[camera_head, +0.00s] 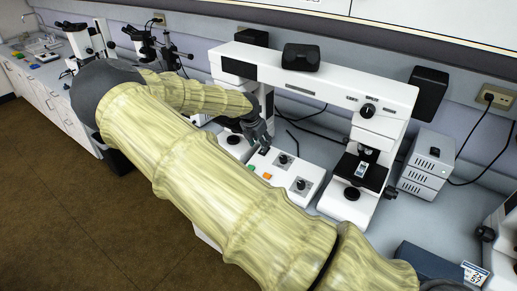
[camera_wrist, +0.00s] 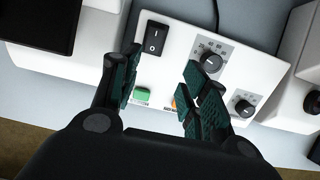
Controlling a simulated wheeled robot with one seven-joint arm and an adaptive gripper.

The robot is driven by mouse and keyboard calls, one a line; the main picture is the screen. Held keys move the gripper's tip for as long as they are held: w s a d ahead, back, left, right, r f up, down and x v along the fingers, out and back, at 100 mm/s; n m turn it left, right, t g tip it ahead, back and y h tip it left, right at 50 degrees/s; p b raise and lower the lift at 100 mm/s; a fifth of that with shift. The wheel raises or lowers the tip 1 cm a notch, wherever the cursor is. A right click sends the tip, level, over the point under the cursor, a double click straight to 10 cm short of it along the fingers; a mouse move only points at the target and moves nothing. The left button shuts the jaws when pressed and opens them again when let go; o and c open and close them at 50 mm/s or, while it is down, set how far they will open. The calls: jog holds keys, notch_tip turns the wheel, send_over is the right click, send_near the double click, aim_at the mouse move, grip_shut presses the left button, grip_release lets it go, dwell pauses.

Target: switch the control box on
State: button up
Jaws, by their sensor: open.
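The control box is white (camera_head: 261,160) and sits on the bench under the microscope bridge; its panel also fills the middle of the wrist view (camera_wrist: 180,45). A black rocker switch (camera_wrist: 155,38) marked I and O is at the panel's upper left; I cannot tell which side is pressed. A green button (camera_wrist: 142,94), a partly hidden orange button (camera_wrist: 173,103) and two black knobs (camera_wrist: 211,62) (camera_wrist: 244,108) are on the panel. My gripper (camera_wrist: 161,70) is open and empty over the box, its fingers pointing toward the panel. The switch lies beyond the gap between the fingertips.
A white microscope bridge (camera_head: 330,76) spans above the box, with a microscope stand (camera_head: 352,195) at its right. A grey power unit (camera_head: 425,165) stands farther right. A black cable (camera_head: 301,138) runs behind the box. Other microscopes (camera_head: 80,38) stand at the far left.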

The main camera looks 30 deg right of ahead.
aim_at(261, 152)
jog(key=shift+s+d+f+p, duration=0.1)
jog(key=shift+d+f+p, duration=0.25)
jog(key=shift+d+f, duration=0.55)
jog(key=w+f, duration=0.1)
jog(key=f, duration=0.1)
jog(key=w+f, duration=0.2)
jog(key=f, duration=0.1)
jog(key=shift+w+d+f+p, duration=0.25)
jog(key=shift+w+f+p, duration=0.05)
jog(key=shift+w+p, duration=0.1)
jog(key=shift+s+r, duration=0.7)
jog(key=shift+s, duration=0.25)
jog(key=shift+c, duration=0.4)
jog(key=shift+w+f, duration=0.6)
jog(key=c, duration=0.7)
jog(key=shift+r, duration=0.1)
grip_shut()
jog(key=shift+s+d, duration=0.1)
